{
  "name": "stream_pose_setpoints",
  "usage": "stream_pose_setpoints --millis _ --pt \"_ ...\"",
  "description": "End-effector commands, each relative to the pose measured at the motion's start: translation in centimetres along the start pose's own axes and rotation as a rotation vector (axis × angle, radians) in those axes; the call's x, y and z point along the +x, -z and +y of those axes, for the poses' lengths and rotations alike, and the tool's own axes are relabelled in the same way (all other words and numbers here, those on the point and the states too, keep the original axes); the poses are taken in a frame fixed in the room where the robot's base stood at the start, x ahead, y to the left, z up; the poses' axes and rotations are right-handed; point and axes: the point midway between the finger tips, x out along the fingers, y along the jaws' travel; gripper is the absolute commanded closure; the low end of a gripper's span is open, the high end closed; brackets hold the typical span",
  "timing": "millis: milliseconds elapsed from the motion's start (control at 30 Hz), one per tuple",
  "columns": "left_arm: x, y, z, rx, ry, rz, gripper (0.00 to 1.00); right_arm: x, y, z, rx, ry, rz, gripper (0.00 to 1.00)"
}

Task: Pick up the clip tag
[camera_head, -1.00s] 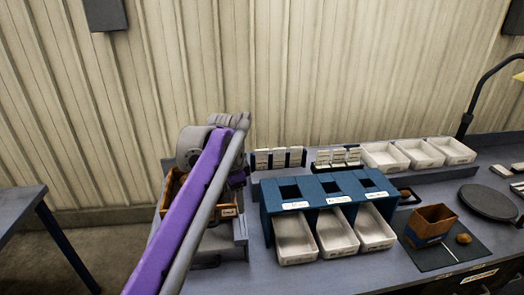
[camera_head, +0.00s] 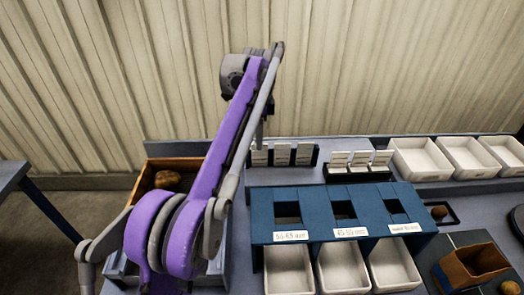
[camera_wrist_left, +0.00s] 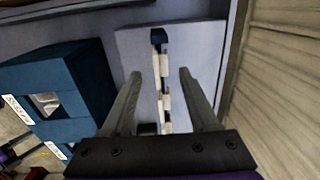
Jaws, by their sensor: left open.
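The clip tags look like the white cards in two dark racks on the back shelf. The left rack's cards (camera_head: 283,154) stand upright, and the right rack's cards (camera_head: 358,160) stand beside them. My left gripper (camera_head: 260,133) is at the left end of the left rack, mostly hidden behind my purple and grey arm. In the left wrist view my left gripper (camera_wrist_left: 160,74) is open and empty, with one finger on each side of a row of white cards (camera_wrist_left: 164,102) seen edge-on. I cannot tell how far above the cards the fingertips are. My right gripper is not in view.
A blue sorting stand (camera_head: 335,215) with white bins (camera_head: 342,266) stands in front of the racks. White trays (camera_head: 420,157) stand to their right. A wooden crate (camera_head: 177,163) with a potato lies left, behind my arm. The corrugated wall (camera_head: 390,70) is close behind.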

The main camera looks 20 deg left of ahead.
Motion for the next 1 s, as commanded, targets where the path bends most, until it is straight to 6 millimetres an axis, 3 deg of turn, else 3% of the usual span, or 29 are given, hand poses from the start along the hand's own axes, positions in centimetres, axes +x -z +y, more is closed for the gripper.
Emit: stream_pose_setpoints --millis 100,333,600,900,1000 --pt "2.1 0.0 0.0 0.0 -0.001 0.0 0.4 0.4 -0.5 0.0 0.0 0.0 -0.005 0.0" --pt "3.8 0.0 -0.1 0.0 0.0 0.0 0.4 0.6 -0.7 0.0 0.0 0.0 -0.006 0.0" --pt "7.6 0.0 -0.2 -0.001 0.0 0.0 0.4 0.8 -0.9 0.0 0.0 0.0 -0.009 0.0" --pt "8.1 0.0 -0.2 -0.001 0.001 0.001 0.4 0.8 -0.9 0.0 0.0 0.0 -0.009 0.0" --pt "8.1 0.0 -0.2 -0.001 0.001 0.0 0.56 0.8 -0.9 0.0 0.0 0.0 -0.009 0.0"
